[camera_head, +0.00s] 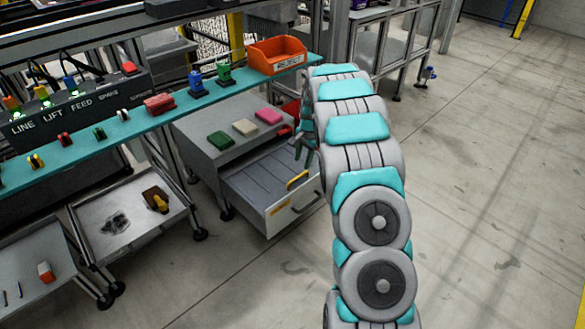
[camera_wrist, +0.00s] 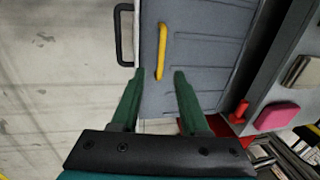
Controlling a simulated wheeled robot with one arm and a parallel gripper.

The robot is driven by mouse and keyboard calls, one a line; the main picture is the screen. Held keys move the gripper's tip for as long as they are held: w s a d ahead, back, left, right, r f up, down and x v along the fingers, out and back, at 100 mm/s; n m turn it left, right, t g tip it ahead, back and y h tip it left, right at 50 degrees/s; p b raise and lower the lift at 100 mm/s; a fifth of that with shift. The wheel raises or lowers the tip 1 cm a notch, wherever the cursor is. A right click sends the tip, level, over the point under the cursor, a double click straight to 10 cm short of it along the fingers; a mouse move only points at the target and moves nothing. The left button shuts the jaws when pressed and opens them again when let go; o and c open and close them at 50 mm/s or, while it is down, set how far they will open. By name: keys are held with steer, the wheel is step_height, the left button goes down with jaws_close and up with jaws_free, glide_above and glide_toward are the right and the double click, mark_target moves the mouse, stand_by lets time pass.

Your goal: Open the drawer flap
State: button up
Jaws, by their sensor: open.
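The drawer (camera_head: 290,217) of the grey cabinet stands pulled out, its front carrying a black handle (camera_head: 308,202). A grey ribbed flap (camera_head: 262,180) lies flat and closed over it, with a yellow handle (camera_head: 298,180) near the front edge. In the wrist view the flap (camera_wrist: 210,55) fills the upper middle, with the yellow handle (camera_wrist: 162,50) upright in the picture and the black handle (camera_wrist: 124,35) to its left. My gripper (camera_wrist: 159,74) is open and empty, its fingertips on either side of the yellow handle's lower end in the picture. Contact cannot be told.
The cabinet top (camera_head: 205,157) holds a green block (camera_head: 220,140), a beige block (camera_head: 245,127) and a pink block (camera_head: 268,116). A teal shelf (camera_head: 130,124) with an orange bin (camera_head: 277,56) runs above and behind. Floor at the right is clear.

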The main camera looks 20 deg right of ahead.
mark_target(298, 177)
steer(key=f, duration=0.2)
steer(key=w+f, duration=0.1)
steer(key=f, duration=0.5)
steer(key=shift+w+a, duration=0.2)
steer(key=shift+w, duration=0.1)
jaws_close()
stand_by(1.2)
